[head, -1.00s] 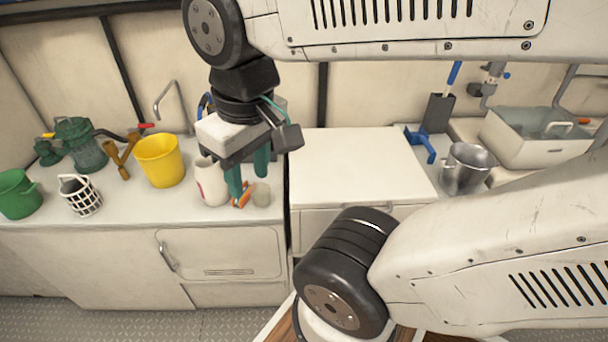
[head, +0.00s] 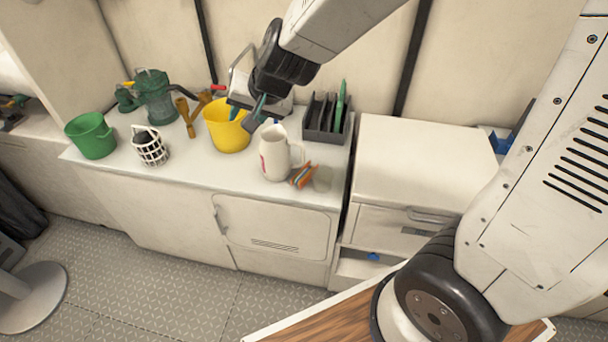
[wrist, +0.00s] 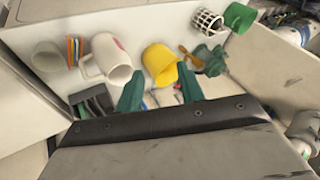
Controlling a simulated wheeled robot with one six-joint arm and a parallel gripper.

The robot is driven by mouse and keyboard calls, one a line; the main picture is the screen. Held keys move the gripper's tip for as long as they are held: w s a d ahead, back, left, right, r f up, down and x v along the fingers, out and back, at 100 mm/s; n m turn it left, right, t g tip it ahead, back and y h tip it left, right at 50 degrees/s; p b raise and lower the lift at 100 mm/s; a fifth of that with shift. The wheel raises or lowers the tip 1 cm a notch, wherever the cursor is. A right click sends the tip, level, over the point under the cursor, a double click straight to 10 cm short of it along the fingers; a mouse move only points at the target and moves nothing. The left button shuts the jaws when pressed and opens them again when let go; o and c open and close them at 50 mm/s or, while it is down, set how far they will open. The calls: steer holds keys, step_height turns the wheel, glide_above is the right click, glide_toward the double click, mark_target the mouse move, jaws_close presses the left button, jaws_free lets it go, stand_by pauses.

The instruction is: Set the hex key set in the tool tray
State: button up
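The hex key set (head: 303,174), orange with blue, lies on the white counter beside the white jug. In the wrist view it appears as a striped bundle (wrist: 73,48) between the jug and a pale cup. A grey tray with upright dividers (head: 312,134), likely the tool tray, stands at the back right of the counter, holding dark pieces and a green one. Part of it shows in the wrist view (wrist: 92,100). My gripper (wrist: 160,90) is open, with green fingers apart and nothing held. In the head view it hangs near the yellow bucket, left of the tray.
A white jug (head: 275,152) and a translucent cup (head: 322,179) flank the hex keys. The yellow bucket (head: 225,130), white basket (head: 149,147), green bucket (head: 90,136) and green lantern-like pot (head: 153,100) stand leftward. A drawer (head: 355,265) with a blue item is open below.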

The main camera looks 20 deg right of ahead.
steer(key=w+a+f+m+t+h, duration=0.1)
steer(key=w+a+f+m+h, duration=0.15)
steer(key=w+f, duration=0.35)
steer(key=m+h, duration=0.5)
steer(key=h, duration=0.3)
glide_toward(299, 177)
steer(key=shift+n, duration=0.25)
steer(key=w+a, duration=0.1)
steer(key=w, duration=0.1)
steer(key=w+a, duration=0.3)
steer(key=w, duration=0.1)
steer(key=shift+w+a, duration=0.1)
steer(key=shift+a, duration=0.25)
steer(key=s+d+f+h, duration=0.1)
steer(key=s+d+h, duration=0.1)
steer(key=s+d+f+h, duration=0.1)
steer(key=d+f+h, duration=0.1)
steer(key=shift+s+f+g, duration=0.25)
steer(key=shift+s+g, duration=0.05)
steer(key=shift+s, duration=0.05)
steer(key=shift+d+f, duration=0.15)
steer(key=shift+d, duration=0.25)
steer(key=x, duration=0.7)
steer(key=shift+d, duration=0.2)
steer(key=c, duration=0.8)
